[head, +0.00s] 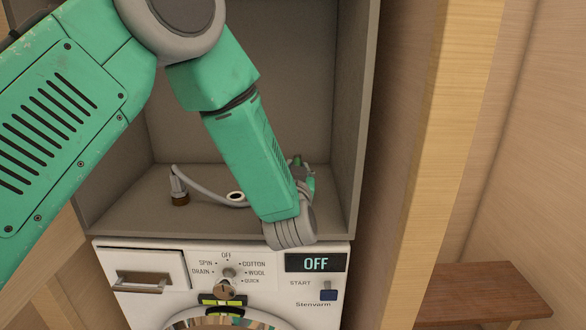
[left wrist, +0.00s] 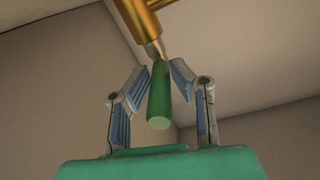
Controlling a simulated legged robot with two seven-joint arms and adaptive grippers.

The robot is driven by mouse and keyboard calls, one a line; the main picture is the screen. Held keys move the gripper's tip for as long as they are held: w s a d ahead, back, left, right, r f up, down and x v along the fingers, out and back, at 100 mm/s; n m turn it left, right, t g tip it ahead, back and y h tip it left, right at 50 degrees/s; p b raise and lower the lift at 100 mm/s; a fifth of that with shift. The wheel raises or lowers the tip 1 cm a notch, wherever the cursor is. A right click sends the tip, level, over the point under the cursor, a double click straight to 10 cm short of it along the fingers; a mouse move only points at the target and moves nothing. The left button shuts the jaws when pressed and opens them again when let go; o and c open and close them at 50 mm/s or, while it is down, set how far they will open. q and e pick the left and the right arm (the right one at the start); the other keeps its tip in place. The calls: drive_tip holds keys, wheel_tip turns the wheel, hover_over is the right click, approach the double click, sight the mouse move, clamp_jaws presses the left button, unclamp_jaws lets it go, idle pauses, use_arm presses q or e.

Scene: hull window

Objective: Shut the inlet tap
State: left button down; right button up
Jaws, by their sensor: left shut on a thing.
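The inlet tap (left wrist: 150,22) is a brass-coloured fitting at the top of the left wrist view, with a short stem leading to a green lever handle (left wrist: 159,98). My left gripper (left wrist: 161,70) has its two blue-padded fingers on either side of the handle near its stem end, shut on it. The handle's free end points toward the wrist camera. In the head view, my left arm reaches into the grey recess above the washing machine and hides most of the gripper and tap. My right gripper is in neither view.
A grey hose (head: 213,194) with a dark end fitting lies in the recess (head: 130,215). Below is a white washing machine (head: 265,283), its display reading OFF. The recess's right wall (head: 355,120) stands close to my arm. A brown shelf (head: 480,290) is at lower right.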

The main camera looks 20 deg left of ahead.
use_arm(q)
drive_tip(key=shift+w+d+r+n+y, duration=0.1)
drive_tip(key=shift+w+r+n+y, duration=0.15)
drive_tip(key=shift+r+n+y, duration=0.35)
drive_tip(key=shift+f+m, duration=0.1)
drive_tip(key=shift+m, duration=0.2)
drive_tip(key=c, duration=1.4)
unclamp_jaws()
drive_tip(key=shift+d+f, duration=0.1)
drive_tip(key=shift+f, duration=0.05)
drive_tip(key=shift+s+d+f, duration=0.1)
drive_tip(key=shift+s, duration=0.05)
drive_tip(key=v, duration=1.1)
drive_tip(key=shift+s+d, duration=0.25)
